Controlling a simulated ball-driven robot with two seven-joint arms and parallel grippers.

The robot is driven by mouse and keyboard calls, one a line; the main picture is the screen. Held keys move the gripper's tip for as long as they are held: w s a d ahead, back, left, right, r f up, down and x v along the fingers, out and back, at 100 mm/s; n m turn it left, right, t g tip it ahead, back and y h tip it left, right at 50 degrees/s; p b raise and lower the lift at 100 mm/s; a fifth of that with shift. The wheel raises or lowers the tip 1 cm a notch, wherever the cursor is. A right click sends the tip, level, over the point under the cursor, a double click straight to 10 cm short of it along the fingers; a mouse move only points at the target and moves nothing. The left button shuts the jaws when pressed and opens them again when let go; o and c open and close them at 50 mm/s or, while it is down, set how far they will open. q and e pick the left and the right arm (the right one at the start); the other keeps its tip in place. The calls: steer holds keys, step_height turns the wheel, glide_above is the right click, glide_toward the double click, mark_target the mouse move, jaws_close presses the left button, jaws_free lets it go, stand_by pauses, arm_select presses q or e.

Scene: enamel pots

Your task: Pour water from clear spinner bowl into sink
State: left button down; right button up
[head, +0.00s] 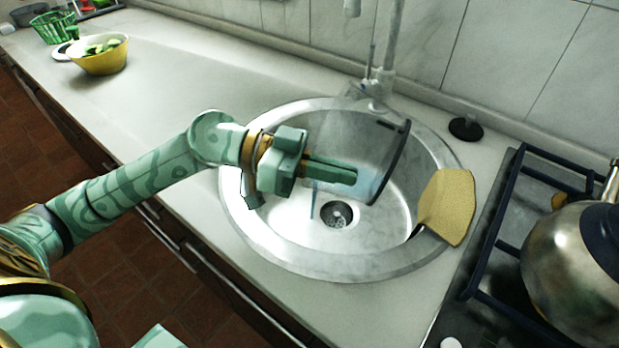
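The clear spinner bowl (345,135) is tipped on its side over the sink (290,258), its dark rim (399,165) facing right. Bluish water (368,186) shows low in the bowl near the rim, and a thin blue streak shows to the left of the drain (337,214). My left gripper (335,171) is shut on the bowl and holds it up above the basin. The exact contact of the fingers with the clear wall is hard to see. My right gripper is not in view.
A tan board or spatula-like piece (447,207) leans over the sink's right rim. The faucet (384,65) rises close behind the bowl. A black stopper (466,128) lies behind right. A kettle (572,262) stands on the stove at right. A yellow bowl (100,62) stands far left; counter between is clear.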

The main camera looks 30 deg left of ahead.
arm_select(q)
steer(key=shift+a+r+h, duration=0.2)
steer(key=shift+a+h, duration=0.1)
steer(key=shift+a, duration=0.05)
